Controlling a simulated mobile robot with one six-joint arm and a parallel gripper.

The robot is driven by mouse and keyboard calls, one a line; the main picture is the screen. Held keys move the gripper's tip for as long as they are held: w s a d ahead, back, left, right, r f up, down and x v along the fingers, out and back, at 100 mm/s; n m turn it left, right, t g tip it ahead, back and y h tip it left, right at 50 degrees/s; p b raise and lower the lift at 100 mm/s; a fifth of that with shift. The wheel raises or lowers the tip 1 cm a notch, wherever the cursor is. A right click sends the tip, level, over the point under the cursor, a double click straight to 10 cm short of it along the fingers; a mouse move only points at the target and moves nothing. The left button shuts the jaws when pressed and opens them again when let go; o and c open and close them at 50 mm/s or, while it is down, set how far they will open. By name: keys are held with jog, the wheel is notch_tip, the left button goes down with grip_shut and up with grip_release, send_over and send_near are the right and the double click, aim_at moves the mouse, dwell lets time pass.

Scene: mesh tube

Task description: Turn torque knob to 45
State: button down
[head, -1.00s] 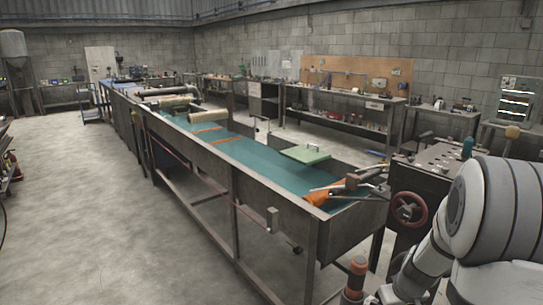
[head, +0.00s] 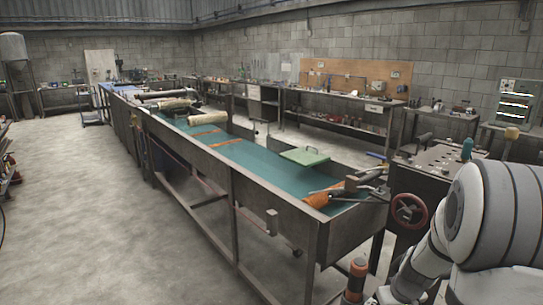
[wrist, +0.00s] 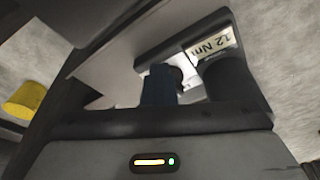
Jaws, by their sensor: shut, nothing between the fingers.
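A white label reading "12 Nm" (wrist: 212,44) shows in the wrist view, tilted, beside dark parts. My gripper (wrist: 195,85) is shut in the wrist view, close to the label, with no object visibly held. A dark blue part (wrist: 159,86) shows just left of its middle; I cannot tell what it belongs to. In the head view, a dark control panel (head: 437,160) with several small controls stands at the right, partly behind my arm. I cannot make out the torque knob or its scale, and my gripper is out of sight there.
A long conveyor with a teal belt (head: 262,165) runs from the panel's left to the back. A red handwheel (head: 408,209) is on the panel's front. A yellow object (wrist: 30,101) is at the wrist view's left. Open concrete floor (head: 90,215) lies left of the conveyor.

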aim_at(354, 291)
jog(key=shift+s+a+b, duration=0.15)
jog(key=shift+a+b, duration=0.55)
jog(key=shift+b, duration=0.15)
jog(key=shift+a+b, duration=0.35)
jog(key=shift+a, duration=0.1)
jog(key=shift+s+a, duration=0.1)
jog(key=shift+s, duration=0.25)
notch_tip(354, 291, up, 6)
jog(key=p, duration=0.3)
jog(key=shift+p, duration=0.35)
